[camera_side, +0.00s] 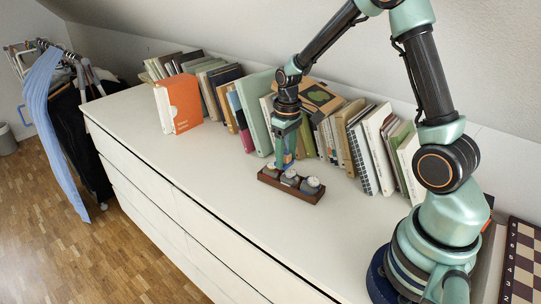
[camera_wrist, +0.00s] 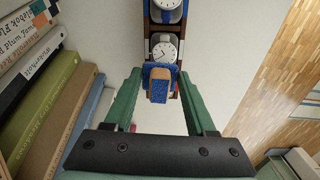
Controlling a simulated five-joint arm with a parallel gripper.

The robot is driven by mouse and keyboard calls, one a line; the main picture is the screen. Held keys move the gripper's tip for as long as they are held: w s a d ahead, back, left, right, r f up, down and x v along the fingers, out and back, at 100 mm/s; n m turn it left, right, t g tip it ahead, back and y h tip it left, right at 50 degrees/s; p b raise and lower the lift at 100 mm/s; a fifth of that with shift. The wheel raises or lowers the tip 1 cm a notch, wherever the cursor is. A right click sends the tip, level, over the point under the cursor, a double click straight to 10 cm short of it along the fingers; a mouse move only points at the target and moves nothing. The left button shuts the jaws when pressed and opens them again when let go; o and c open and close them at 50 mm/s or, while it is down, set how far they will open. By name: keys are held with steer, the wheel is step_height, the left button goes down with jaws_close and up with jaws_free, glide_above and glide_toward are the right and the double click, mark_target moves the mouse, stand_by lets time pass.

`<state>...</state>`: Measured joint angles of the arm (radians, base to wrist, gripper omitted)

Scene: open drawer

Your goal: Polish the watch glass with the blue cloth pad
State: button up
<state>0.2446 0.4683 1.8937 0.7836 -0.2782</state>
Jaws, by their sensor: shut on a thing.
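A dark brown tray (camera_side: 286,190) on the white dresser top holds three watches on grey cushions. The middle watch (camera_side: 290,174) and the right watch (camera_side: 310,184) show pale dials in the side view. My gripper (camera_side: 286,150) points down over the left half of the tray. In the wrist view its green fingers are shut on the blue cloth pad (camera_wrist: 159,74), which has a tan block. A white-dial watch (camera_wrist: 163,50) shows just beyond the pad. I cannot tell whether the pad touches a watch glass.
A row of books (camera_side: 350,135) stands close behind the tray, along the wall. An orange book (camera_side: 180,104) stands further left. The dresser top (camera_side: 200,165) is clear in front of the tray and to its left. A chessboard (camera_side: 522,265) lies at the far right.

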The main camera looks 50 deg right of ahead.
steer(key=shift+r, duration=3.4)
